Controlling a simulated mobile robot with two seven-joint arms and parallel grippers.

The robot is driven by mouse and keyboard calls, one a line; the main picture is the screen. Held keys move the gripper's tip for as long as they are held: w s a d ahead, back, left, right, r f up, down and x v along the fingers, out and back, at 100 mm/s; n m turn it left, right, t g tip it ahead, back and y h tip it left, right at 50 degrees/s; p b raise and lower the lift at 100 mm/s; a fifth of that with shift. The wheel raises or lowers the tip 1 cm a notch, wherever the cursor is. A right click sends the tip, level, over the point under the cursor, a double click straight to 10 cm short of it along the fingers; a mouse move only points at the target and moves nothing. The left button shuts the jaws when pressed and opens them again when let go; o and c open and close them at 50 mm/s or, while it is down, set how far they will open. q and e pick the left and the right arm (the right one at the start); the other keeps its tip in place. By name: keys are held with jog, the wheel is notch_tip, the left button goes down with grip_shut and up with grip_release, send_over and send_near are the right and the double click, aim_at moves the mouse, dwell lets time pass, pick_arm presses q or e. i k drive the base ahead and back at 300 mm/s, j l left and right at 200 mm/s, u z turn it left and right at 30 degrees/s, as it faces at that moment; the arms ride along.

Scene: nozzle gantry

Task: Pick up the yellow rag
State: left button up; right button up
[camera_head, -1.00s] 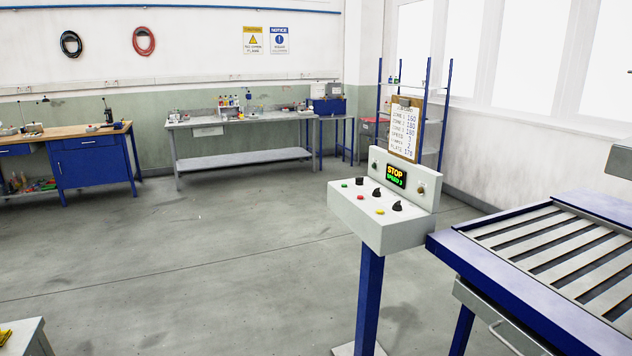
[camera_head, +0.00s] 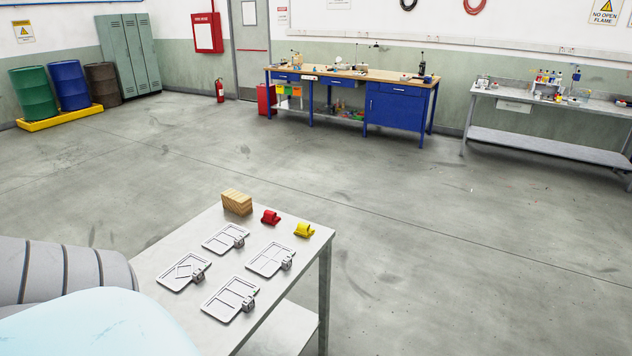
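The yellow rag (camera_head: 304,230) lies folded or bunched near the far right corner of a light grey table (camera_head: 312,257). A similar red rag (camera_head: 270,217) lies just to its left. Neither of my grippers shows in the head view, and nothing is touching the yellow rag.
A wooden block (camera_head: 237,202) and several grey plates (camera_head: 270,259) with small clamps share the table. A striped grey roll (camera_head: 60,272) and a pale blue rounded shape (camera_head: 100,325) fill the lower left. Open floor (camera_head: 400,250) lies right of and beyond the table. A blue workbench (camera_head: 395,105) stands at the back.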

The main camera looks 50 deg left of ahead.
aim_at(303, 228)
jog(key=u, duration=1.7)
jog(key=z, duration=3)
jog(key=u, duration=3)
